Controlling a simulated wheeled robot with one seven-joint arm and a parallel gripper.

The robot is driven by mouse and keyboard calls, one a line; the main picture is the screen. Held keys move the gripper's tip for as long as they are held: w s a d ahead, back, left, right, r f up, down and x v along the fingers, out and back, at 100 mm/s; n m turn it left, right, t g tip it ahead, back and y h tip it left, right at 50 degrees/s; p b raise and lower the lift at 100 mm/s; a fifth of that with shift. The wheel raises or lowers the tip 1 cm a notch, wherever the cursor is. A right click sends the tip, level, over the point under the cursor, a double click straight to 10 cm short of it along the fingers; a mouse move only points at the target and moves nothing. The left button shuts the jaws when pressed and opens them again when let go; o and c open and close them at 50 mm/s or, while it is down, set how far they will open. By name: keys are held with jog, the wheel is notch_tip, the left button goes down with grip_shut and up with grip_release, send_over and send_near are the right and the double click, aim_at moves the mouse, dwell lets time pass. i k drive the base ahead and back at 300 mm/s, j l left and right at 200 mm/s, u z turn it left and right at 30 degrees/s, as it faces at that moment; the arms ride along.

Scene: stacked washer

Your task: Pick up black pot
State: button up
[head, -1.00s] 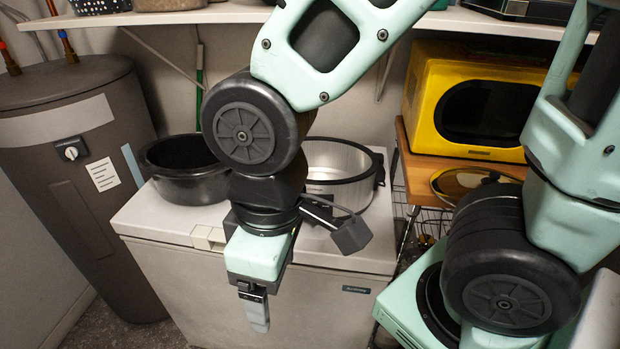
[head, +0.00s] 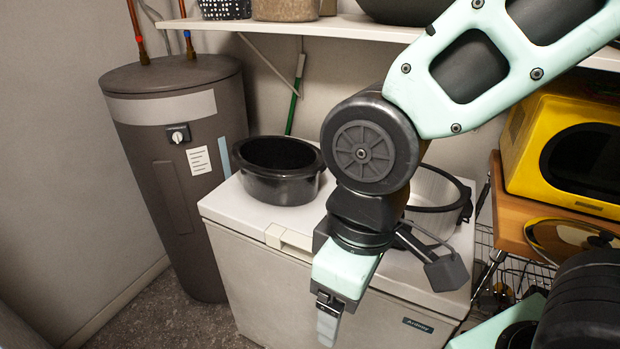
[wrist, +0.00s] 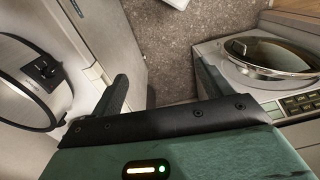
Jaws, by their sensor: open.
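The black pot (head: 279,172) stands upright on the left part of the white chest freezer's top in the head view. It is wide and oval, with a dark inside, and nothing is in it. My gripper (head: 327,328) is open and empty. It points down in front of the freezer's front face, to the right of the pot and lower than it, not touching it. The wrist view shows my gripper's fingers (wrist: 133,92) spread over the floor beside the freezer. The black pot cannot be made out in the wrist view.
A silver pot with a black rim (head: 437,195) stands on the freezer (head: 232,203), right of the black pot and partly behind my arm. A dark water heater (head: 181,130) stands left. A shelf (head: 345,27) hangs above. A yellow microwave (head: 560,145) sits right.

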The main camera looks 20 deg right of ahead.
aim_at(278, 171)
jog(key=i+j, duration=0.35)
jog(key=j, duration=0.15)
jog(key=i+j+u, duration=0.15)
jog(key=i+j, duration=0.2)
jog(key=j, duration=0.15)
